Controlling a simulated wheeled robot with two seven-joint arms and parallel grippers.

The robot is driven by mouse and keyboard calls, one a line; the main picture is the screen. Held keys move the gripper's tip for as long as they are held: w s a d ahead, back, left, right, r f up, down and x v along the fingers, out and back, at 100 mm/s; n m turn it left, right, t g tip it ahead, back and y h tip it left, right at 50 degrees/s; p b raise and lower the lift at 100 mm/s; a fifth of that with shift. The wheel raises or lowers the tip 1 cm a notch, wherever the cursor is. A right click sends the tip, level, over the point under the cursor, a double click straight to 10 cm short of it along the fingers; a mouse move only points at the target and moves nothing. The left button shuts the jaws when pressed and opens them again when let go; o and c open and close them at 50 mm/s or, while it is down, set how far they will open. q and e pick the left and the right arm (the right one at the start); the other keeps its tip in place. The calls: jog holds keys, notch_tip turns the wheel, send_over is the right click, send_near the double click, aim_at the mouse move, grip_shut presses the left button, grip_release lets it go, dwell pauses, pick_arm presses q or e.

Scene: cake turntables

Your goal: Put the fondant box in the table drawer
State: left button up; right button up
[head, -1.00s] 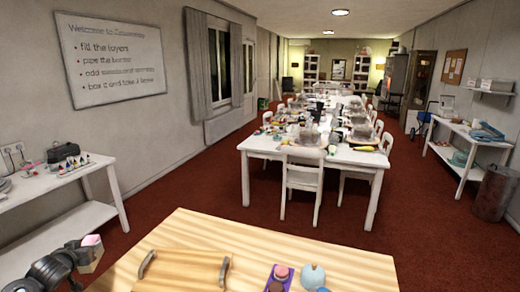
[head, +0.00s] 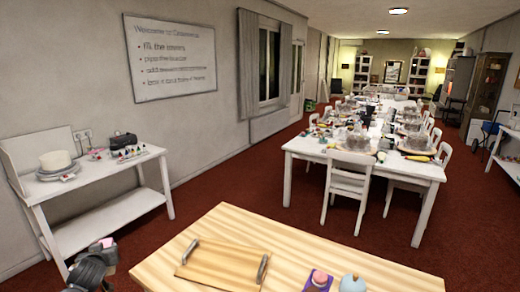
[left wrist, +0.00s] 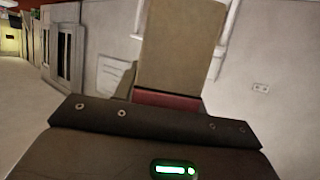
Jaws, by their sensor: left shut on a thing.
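A small box (head: 107,247) with a pink top and pale sides, apparently the fondant box, is in my left gripper (head: 100,258) at the lower left of the head view. The gripper is shut on it, to the left of the wooden table (head: 300,238). In the left wrist view the held box (left wrist: 180,50) shows as a tan block with a dark red band, up against the gripper (left wrist: 160,112). No drawer shows; the table's front is out of view. My right gripper is not in view.
On the wooden table are a board with handles (head: 222,264), a purple item (head: 318,281) and a pale blue one (head: 352,284). A white side table (head: 100,180) with a cake stands left. A long white table (head: 365,165) with chairs stands ahead. Red carpet lies between.

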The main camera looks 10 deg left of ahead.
pick_arm(q)
jog(key=w+d+r+m+t+h, duration=0.1)
jog(key=w+d+r+m+h, duration=0.15)
jog(key=d, duration=0.85)
jog(key=w+d+r+m+t+h, duration=0.1)
jog(key=w+d+r+m+h, duration=0.15)
jog(key=d, duration=0.85)
jog(key=s+d+r+m+h+b, duration=0.1)
jog(key=s+d+r, duration=0.2)
jog(key=d+r, duration=0.3)
jog(key=s+d+r+m+h+b, duration=0.1)
jog(key=d+r, duration=0.5)
jog(key=d, duration=0.6)
jog(key=shift+s+d+r+t+h+b, duration=0.35)
jog(key=shift+s+h+b, duration=0.2)
jog(key=shift+s, duration=0.6)
